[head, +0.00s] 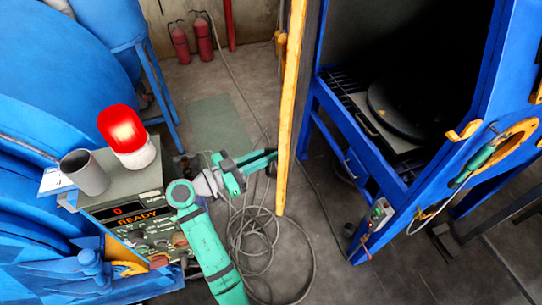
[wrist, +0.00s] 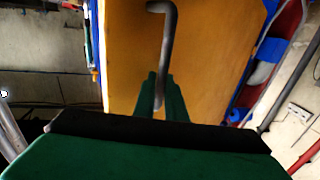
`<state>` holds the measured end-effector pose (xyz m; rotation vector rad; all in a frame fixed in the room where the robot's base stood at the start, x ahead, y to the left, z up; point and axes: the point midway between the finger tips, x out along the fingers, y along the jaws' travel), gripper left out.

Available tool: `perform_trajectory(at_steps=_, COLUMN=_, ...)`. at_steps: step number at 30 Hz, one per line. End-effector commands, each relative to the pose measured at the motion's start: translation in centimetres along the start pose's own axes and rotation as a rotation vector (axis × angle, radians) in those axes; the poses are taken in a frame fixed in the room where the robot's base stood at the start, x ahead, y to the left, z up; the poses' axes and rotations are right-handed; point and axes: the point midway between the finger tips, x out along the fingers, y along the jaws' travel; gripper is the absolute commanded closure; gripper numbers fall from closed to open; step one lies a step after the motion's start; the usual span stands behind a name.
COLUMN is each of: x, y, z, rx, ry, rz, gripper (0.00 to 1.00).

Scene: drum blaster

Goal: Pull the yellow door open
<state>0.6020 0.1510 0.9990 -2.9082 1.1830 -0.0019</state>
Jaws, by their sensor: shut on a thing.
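The yellow door (head: 291,105) shows nearly edge-on in the head view, swung out from the blue blaster cabinet (head: 345,135), whose dark opening is exposed. In the wrist view the door's yellow face (wrist: 215,50) fills the middle. A grey bent bar handle (wrist: 168,45) stands on it. My green gripper (head: 272,160) is at the left side of the door in the head view. In the wrist view my gripper (wrist: 161,95) has its fingers closed around the lower part of the handle. The handle is hidden in the head view.
A control box (head: 125,205) with a red lamp (head: 121,128) and a grey cup (head: 86,172) stands left of my arm. A coiled hose (head: 252,240) lies on the floor beneath. A round turntable (head: 405,108) sits inside the cabinet. Red extinguishers (head: 203,38) stand at the back.

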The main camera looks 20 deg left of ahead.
Motion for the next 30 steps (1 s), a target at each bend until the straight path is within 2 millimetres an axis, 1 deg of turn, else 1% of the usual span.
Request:
perform_trajectory(at_steps=7, x=0.31, y=-0.13, z=-0.11, rx=0.000, ry=0.001, rz=-0.002, gripper=1.00)
perform_trajectory(at_steps=8, x=0.32, y=-0.13, z=-0.11, rx=0.000, ry=0.001, rz=-0.002, gripper=0.84)
perform_trajectory(at_steps=9, x=0.32, y=-0.10, z=-0.10, rx=0.000, ry=0.001, rz=-0.001, gripper=0.75)
perform_trajectory(at_steps=10, x=0.30, y=-0.09, z=-0.10, rx=0.000, ry=0.001, rz=-0.001, gripper=0.70)
perform_trajectory(at_steps=30, x=0.06, y=-0.04, z=-0.03, rx=0.000, ry=0.000, rz=-0.002, gripper=0.70)
